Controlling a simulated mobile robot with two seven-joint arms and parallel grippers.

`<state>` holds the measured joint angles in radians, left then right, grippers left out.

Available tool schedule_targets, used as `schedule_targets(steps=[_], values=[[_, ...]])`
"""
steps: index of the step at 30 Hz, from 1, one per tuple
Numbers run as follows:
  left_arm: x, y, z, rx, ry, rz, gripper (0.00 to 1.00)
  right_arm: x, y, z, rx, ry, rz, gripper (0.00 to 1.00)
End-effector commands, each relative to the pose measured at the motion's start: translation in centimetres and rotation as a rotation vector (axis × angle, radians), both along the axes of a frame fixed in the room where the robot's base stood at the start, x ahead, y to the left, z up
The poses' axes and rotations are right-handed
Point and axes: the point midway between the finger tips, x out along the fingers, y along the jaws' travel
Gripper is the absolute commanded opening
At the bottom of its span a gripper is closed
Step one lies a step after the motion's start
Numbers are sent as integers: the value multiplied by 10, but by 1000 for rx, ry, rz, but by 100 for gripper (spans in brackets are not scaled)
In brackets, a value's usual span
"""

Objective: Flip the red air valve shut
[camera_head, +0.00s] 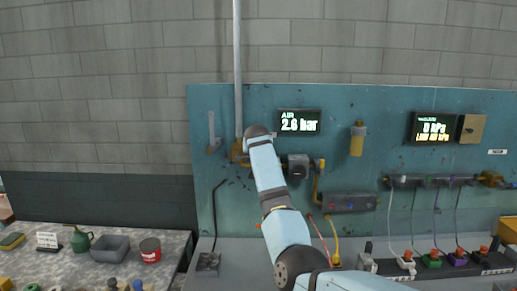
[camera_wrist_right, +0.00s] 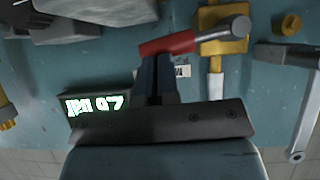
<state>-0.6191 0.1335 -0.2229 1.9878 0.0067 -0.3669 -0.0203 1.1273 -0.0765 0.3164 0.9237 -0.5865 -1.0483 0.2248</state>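The red valve lever (camera_wrist_right: 168,44) shows in the right wrist view, lying across the picture with a slight tilt, beside the brass valve body (camera_wrist_right: 223,44). A grey cylinder (camera_wrist_right: 225,31) lies in line with it over the brass. My right gripper's two dark fingers (camera_wrist_right: 157,62) are close together, with their tips at the red lever; I cannot tell whether they touch it. In the head view my right arm covers the lever and its own gripper; only a little of the brass body (camera_head: 237,152) shows left of the arm. My left gripper is not in view.
The air display (camera_head: 299,122) reads about 2.6 bar, right of my arm. A grey pipe (camera_head: 238,60) runs up from the valve. A gauge (camera_head: 298,167), yellow cylinder (camera_head: 357,139) and grey manifold (camera_head: 350,202) are on the teal panel. A red can (camera_head: 150,250) stands lower left.

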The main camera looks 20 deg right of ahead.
Motion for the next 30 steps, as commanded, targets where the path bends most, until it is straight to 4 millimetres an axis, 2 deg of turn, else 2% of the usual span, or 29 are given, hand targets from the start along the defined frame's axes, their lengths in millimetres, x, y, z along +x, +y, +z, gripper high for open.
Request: schedule_targets(steps=[9,23,26,30], values=[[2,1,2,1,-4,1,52,0,-2,-5,65,-34,2,0],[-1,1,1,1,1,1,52,0,-2,-5,70,-37,3,0],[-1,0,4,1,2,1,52,0,-2,-1,70,-37,3,0],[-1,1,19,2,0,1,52,-1,-6,17,69,-39,2,0]])
